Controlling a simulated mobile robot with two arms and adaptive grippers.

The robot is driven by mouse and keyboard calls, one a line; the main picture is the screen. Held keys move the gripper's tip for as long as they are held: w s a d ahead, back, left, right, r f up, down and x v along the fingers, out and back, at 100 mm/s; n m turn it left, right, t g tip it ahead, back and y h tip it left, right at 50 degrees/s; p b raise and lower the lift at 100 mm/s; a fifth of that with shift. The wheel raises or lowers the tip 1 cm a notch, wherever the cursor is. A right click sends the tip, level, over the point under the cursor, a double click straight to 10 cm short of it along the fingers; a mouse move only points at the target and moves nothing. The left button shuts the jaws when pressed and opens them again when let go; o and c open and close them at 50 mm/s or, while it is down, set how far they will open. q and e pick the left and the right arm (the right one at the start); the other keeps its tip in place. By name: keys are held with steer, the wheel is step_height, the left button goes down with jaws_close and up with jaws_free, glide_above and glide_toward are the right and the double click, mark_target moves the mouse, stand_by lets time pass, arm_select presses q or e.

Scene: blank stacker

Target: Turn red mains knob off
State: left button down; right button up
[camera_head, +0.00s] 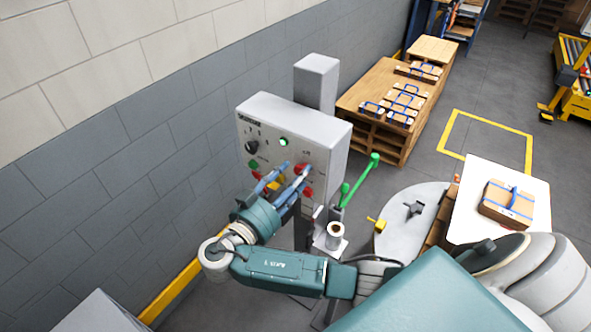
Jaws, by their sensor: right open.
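A grey control panel (287,137) on a post faces the left wall side. A red knob (300,168) shows on the right half of its face, partly covered by my gripper. A second red control (308,192) sits just below it. I cannot tell from labels which one is the mains knob. My right gripper (297,169) is open, with its blue fingers pointing at the panel close to the upper red knob. Whether the fingers touch it cannot be told. My left gripper is not in view.
A black rotary knob (251,147), a green button (254,164) and a green lamp (284,142) are on the panel. A green lever (358,180) rises to its right.

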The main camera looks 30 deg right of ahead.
steer(key=shift+w+d, duration=0.1)
steer(key=shift+d, duration=0.3)
